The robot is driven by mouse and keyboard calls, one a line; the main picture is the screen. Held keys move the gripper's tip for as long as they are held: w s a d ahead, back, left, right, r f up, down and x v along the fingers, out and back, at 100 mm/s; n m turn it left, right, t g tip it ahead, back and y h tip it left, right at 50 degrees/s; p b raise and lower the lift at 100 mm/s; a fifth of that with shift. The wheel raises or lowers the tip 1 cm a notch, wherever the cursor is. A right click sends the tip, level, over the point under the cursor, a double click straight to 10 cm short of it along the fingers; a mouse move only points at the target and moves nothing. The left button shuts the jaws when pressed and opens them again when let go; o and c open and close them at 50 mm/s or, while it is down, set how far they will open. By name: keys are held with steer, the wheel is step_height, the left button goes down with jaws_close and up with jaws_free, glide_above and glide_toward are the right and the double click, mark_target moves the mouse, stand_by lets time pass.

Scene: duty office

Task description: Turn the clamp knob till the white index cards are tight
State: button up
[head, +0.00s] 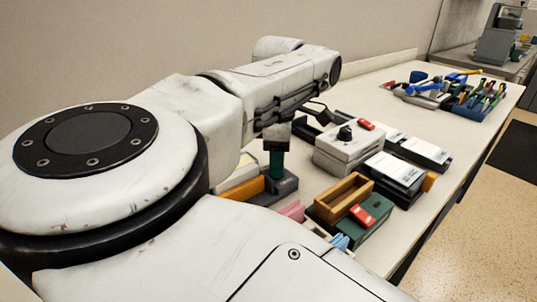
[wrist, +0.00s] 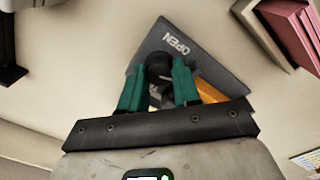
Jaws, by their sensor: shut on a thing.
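My gripper (head: 276,148) points down at the dark grey clamp block (head: 284,187), below my forearm in the head view. In the wrist view its two green fingers (wrist: 159,72) are shut on the black clamp knob (wrist: 159,64), one on each side. The clamp block (wrist: 205,58) carries the word OPEN in white, beside the knob. Pale cards (head: 238,173) show partly behind my arm in the head view, next to an orange piece (head: 250,188). The fingers hide most of the cards in the wrist view; I cannot tell how tight they are.
A green box with a wooden tray (head: 343,197) and a red item (head: 362,215) stands close in front. A grey box with a black knob (head: 345,150) and card stacks (head: 395,168) stand to the right. Pink books (wrist: 292,28) lie near the clamp. Tool bins (head: 480,102) stand farther back.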

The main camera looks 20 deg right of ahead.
stand_by(0.5)
steer(key=o, duration=0.8)
steer(key=shift+c, duration=0.2)
